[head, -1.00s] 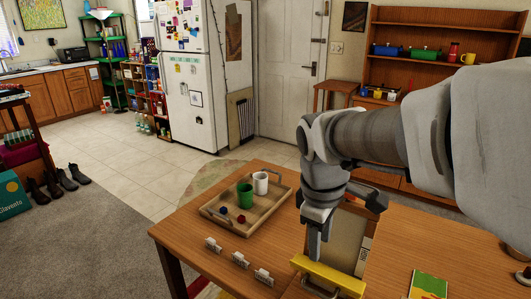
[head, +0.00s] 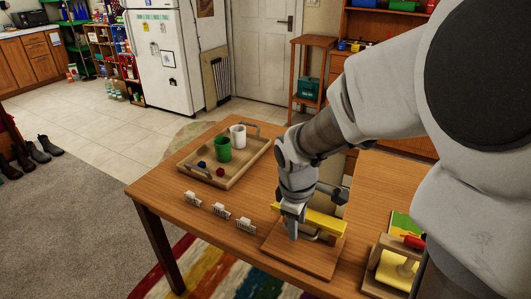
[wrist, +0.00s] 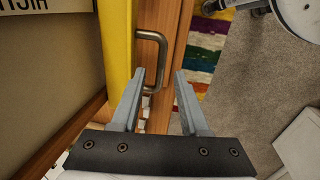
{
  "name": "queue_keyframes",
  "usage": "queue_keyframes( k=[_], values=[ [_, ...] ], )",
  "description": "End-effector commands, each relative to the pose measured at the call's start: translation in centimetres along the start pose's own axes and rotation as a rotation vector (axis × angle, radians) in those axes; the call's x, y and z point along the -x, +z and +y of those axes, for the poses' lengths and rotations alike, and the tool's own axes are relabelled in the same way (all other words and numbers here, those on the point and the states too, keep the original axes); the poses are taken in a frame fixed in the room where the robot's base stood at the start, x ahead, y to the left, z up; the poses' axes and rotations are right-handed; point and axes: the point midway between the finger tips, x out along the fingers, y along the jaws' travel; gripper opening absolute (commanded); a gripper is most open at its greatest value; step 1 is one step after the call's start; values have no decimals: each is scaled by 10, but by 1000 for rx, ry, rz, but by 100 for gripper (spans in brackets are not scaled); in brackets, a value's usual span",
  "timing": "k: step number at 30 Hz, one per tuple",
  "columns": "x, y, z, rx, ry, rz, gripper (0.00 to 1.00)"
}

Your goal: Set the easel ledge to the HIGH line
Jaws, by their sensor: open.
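The easel's yellow ledge (head: 322,222) crosses the front of its board above a wooden base (head: 290,257). It also shows in the wrist view (wrist: 117,50). A metal loop handle (wrist: 163,50) sticks out from the ledge. In the wrist view, part of the board (wrist: 50,70) shows upside-down lettering that looks like HIGH. My gripper (head: 293,232) is at the ledge's front, towards its left end in the head view. In the wrist view my gripper (wrist: 160,75) is open, with the handle's outer bar between or just beyond its fingertips; contact cannot be told.
A wooden tray (head: 262,150) holds a green cup (head: 223,149), a white cup (head: 238,136) and small balls. Three small white label holders (head: 220,210) stand along the table's front left edge. A wooden stand with a yellow item (head: 395,272) is right of the easel.

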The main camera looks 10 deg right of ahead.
Motion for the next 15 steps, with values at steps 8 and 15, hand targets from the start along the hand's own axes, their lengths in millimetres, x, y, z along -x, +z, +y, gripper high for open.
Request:
queue_keyframes(
  k=[8,15],
  values=[
    [-16,0,0,-2,0,0,45],
    [-15,0,0,-2,0,0,38]
  ],
)
